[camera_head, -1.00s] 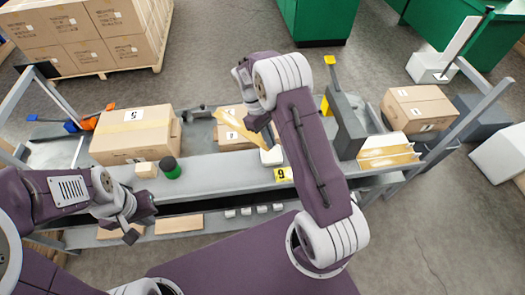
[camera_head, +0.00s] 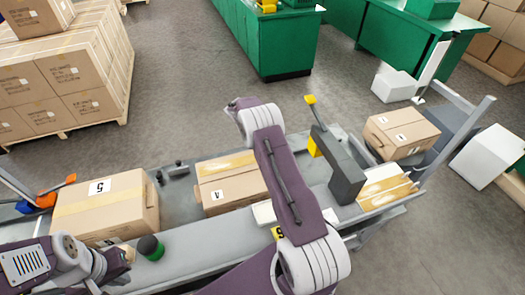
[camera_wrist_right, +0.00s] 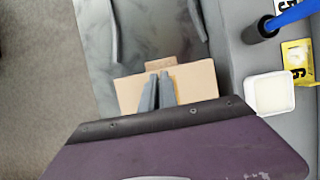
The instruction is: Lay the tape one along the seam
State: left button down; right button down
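A cardboard box marked 4 (camera_head: 222,192) stands on the grey bench, with a yellowish tape strip (camera_head: 228,163) along its top. My right arm rises in front of the bench, just right of that box. Its gripper tips cannot be made out in the head view. In the right wrist view, my right gripper (camera_wrist_right: 159,76) points at a cardboard surface (camera_wrist_right: 196,82), its two fingers close together with a narrow gap. Whether anything is between them is unclear. My left gripper (camera_head: 118,262) is low at the left, before the box marked 5 (camera_head: 100,212); its fingers are partly hidden.
A black-and-green roll (camera_head: 150,247) stands on the bench's front strip. A white dish (camera_wrist_right: 270,93) and yellow number card (camera_wrist_right: 298,60) lie beside my right gripper. A dark grey upright block (camera_head: 338,165), flat yellow-topped cartons (camera_head: 384,190) and another box (camera_head: 402,133) are to the right.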

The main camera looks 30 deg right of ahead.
jog(key=shift+w+f, duration=0.1)
jog(key=shift+w, duration=0.15)
jog(key=shift+s+f+b, duration=0.2)
jog(key=shift+f+b, duration=0.15)
jog(key=shift+f, duration=0.4)
notch_tip(320, 180, down, 2)
jog(key=shift+w+f+b, duration=0.1)
jog(key=shift+f+b, duration=0.05)
jog(key=shift+b, duration=0.5)
jog(key=shift+f+b, duration=1.25)
jog(key=shift+f, duration=0.8)
jog(key=c, duration=1.6)
grip_release()
jog(key=shift+o, duration=0.2)
jog(key=shift+r, duration=0.15)
